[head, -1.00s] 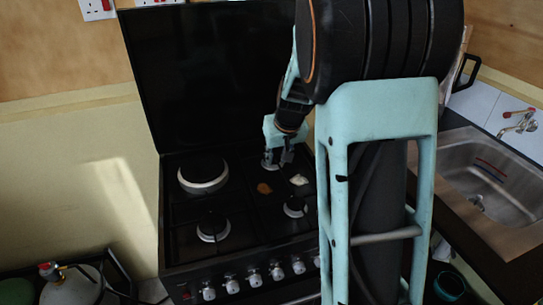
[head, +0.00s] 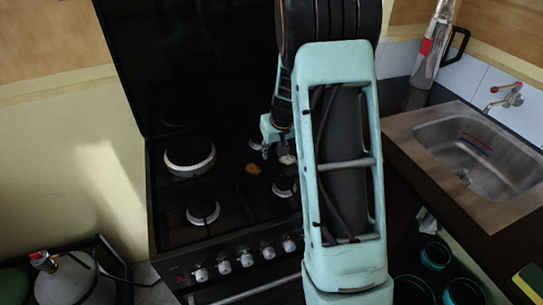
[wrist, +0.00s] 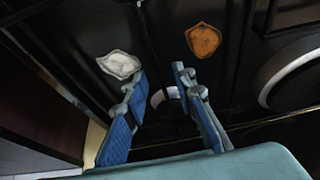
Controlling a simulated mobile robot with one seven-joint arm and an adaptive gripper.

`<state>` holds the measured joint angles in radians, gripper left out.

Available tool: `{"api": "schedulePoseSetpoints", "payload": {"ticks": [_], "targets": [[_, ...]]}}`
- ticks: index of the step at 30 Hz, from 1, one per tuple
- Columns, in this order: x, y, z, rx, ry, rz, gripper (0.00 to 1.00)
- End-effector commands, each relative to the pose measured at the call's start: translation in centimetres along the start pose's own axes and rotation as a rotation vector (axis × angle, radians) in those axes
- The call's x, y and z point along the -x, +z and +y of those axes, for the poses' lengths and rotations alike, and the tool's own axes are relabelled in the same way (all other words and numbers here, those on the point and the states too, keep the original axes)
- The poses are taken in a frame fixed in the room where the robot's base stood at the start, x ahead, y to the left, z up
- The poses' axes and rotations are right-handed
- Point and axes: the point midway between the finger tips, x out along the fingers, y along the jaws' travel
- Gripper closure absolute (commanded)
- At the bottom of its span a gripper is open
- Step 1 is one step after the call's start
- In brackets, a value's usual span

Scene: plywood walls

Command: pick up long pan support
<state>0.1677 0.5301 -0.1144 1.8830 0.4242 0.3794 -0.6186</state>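The black hob (head: 170,236) carries dark pan supports that hardly stand out from its surface; I cannot tell which one is the long one. My gripper (head: 276,148) is low over the back right part of the hob, partly hidden behind my own arm in the head view. In the wrist view my gripper (wrist: 160,83) has its two blue-padded fingers apart, with nothing seen held between them. A burner (wrist: 165,97) shows below, between the fingers. I cannot tell whether the fingers touch a pan support.
A brown patch (head: 253,168) and a whitish patch (wrist: 119,64) lie on the hob. A large burner (head: 190,157) is at the back left. The dark raised lid (head: 190,65) stands behind. A sink (head: 470,150) is at right, a gas cylinder (head: 75,285) at lower left.

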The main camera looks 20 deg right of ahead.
Motion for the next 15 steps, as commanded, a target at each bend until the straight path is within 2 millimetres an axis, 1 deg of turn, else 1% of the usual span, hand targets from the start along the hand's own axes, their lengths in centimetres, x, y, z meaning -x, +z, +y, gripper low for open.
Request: {"api": "schedulePoseSetpoints", "payload": {"ticks": [3, 6, 15], "targets": [[-1.6, 0.1, 0.0, 0.001, -0.001, -0.003, 0.75], [-2.3, 0.0, 0.0, 0.0, 0.0, 0.0, 0.75], [-2.6, 0.0, 0.0, 0.001, 0.0, 0.001, 0.76]]}}
